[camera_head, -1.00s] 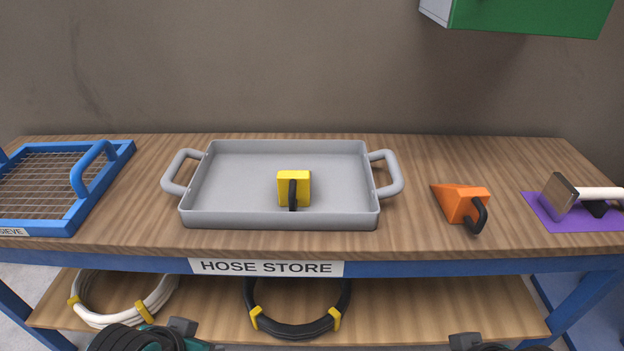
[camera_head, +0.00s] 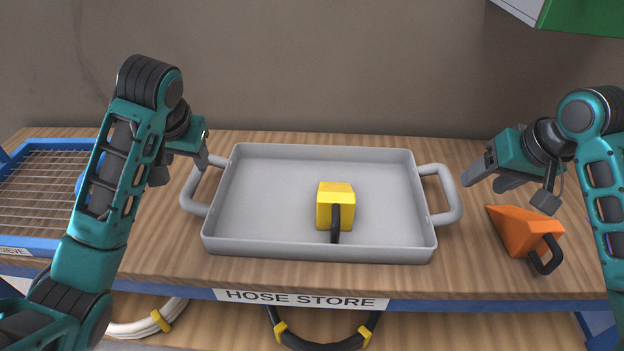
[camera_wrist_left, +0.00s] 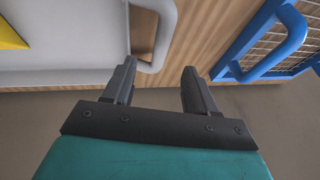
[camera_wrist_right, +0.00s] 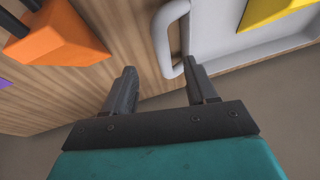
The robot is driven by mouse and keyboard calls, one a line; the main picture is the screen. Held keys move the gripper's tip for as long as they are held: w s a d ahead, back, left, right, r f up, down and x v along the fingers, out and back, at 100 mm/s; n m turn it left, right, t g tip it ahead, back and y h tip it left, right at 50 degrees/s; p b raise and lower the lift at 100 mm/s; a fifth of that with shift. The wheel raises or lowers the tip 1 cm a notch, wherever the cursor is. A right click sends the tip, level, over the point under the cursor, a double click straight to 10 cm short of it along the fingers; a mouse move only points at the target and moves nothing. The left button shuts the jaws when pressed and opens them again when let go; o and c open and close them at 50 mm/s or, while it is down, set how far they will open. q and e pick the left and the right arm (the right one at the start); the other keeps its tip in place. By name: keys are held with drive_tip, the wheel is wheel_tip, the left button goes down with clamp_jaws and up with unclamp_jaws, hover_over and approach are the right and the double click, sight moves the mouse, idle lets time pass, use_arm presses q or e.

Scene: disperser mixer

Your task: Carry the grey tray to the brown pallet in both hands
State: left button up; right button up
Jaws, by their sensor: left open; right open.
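The grey tray (camera_head: 290,170) lies flat on the wooden bench, with a loop handle at each end and a yellow block with a black handle (camera_head: 335,205) inside it. My left gripper (camera_head: 185,172) is open above the tray's left handle (camera_head: 192,190); in the left wrist view that handle (camera_wrist_left: 160,40) is beside one fingertip. My right gripper (camera_head: 510,190) is open, to the right of the right handle (camera_head: 450,195); in the right wrist view the handle (camera_wrist_right: 165,45) is ahead of the fingers. Neither gripper holds anything. The brown pallet is not in view.
A blue sieve (camera_head: 45,152) lies at the left, close to my left arm. An orange wedge with a black handle (camera_head: 525,232) lies right of the tray, below my right gripper. A green box (camera_head: 585,18) hangs at the upper right. The wall is behind the bench.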

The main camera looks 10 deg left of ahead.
sight(193, 175)
use_arm(q)
drive_tip(key=shift+w+a+r, duration=0.15)
drive_tip(key=shift+w+r, duration=0.05)
drive_tip(key=shift+w, duration=0.1)
use_arm(e)
drive_tip(key=shift+w+a+r, duration=0.1)
drive_tip(key=shift+w+r, duration=0.05)
drive_tip(key=shift+w, duration=0.15)
use_arm(q)
drive_tip(key=shift+s, duration=0.1)
use_arm(e)
drive_tip(key=shift+s, duration=0.1)
use_arm(q)
drive_tip(key=x, duration=1.3)
use_arm(e)
drive_tip(key=x, duration=1.3)
use_arm(q)
drive_tip(key=shift+c, duration=0.5)
use_arm(e)
drive_tip(key=shift+c, duration=0.5)
use_arm(q)
clamp_jaws()
use_arm(e)
clamp_jaws()
